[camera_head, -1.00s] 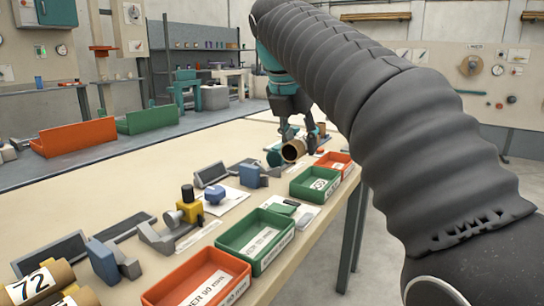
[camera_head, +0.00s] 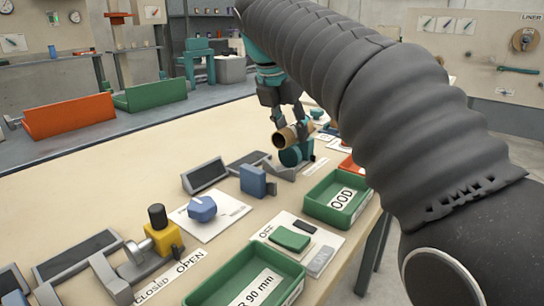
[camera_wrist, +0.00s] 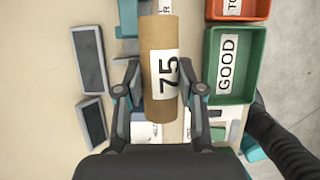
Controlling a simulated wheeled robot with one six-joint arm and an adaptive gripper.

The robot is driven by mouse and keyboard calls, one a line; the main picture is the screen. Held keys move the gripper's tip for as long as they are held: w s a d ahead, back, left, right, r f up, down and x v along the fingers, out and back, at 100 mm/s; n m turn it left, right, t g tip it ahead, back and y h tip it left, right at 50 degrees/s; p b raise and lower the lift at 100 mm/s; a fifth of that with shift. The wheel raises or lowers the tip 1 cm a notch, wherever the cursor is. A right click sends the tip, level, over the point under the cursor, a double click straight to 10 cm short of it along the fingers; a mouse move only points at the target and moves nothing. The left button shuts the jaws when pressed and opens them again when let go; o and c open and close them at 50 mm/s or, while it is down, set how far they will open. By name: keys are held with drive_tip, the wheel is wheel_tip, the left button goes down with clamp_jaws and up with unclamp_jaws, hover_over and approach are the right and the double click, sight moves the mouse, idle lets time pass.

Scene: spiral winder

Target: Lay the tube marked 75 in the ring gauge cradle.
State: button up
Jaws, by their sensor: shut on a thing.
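The brown cardboard tube marked 75 (camera_wrist: 161,75) is between my gripper's fingers (camera_wrist: 160,93) in the wrist view, its white label facing the camera. In the head view the same tube (camera_head: 284,137) is held above the bench, its open end facing the camera. My gripper (camera_head: 285,118) is shut on it. Just below the tube is a teal rounded fixture (camera_head: 291,157) on a grey base, which may be the ring gauge cradle; I cannot tell for sure. Whether the tube touches it is unclear. In the wrist view the tube and fingers hide most of what lies beneath.
A green GOOD tray (camera_head: 325,211) stands right of the fixture. Another green tray (camera_head: 217,289) is nearer. A blue block (camera_head: 253,182), a blue knob (camera_head: 202,209) and a yellow clamp device (camera_head: 165,242) stand on the bench.

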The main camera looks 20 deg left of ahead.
drive_tip(key=shift+s+a+f+b, duration=0.15)
drive_tip(key=shift+a+f+b, duration=0.1)
drive_tip(key=shift+a+f, duration=0.65)
drive_tip(key=shift+s+a+f+b, duration=0.1)
drive_tip(key=shift+a+f+b, duration=0.3)
drive_tip(key=shift+f, duration=0.9)
drive_tip(key=shift+s+a+f+b, duration=0.1)
drive_tip(key=shift+s+a+f, duration=0.05)
drive_tip(key=shift+a+f, duration=0.8)
drive_tip(key=shift+d+f, duration=0.15)
drive_tip(key=shift+f, duration=0.6)
drive_tip(key=o, duration=0.9)
drive_tip(key=shift+c, duration=0.2)
drive_tip(key=shift+r, duration=0.3)
drive_tip(key=p+v, duration=0.1)
drive_tip(key=v, duration=1.1)
drive_tip(key=shift+r+p, duration=0.3)
drive_tip(key=shift+r, duration=0.05)
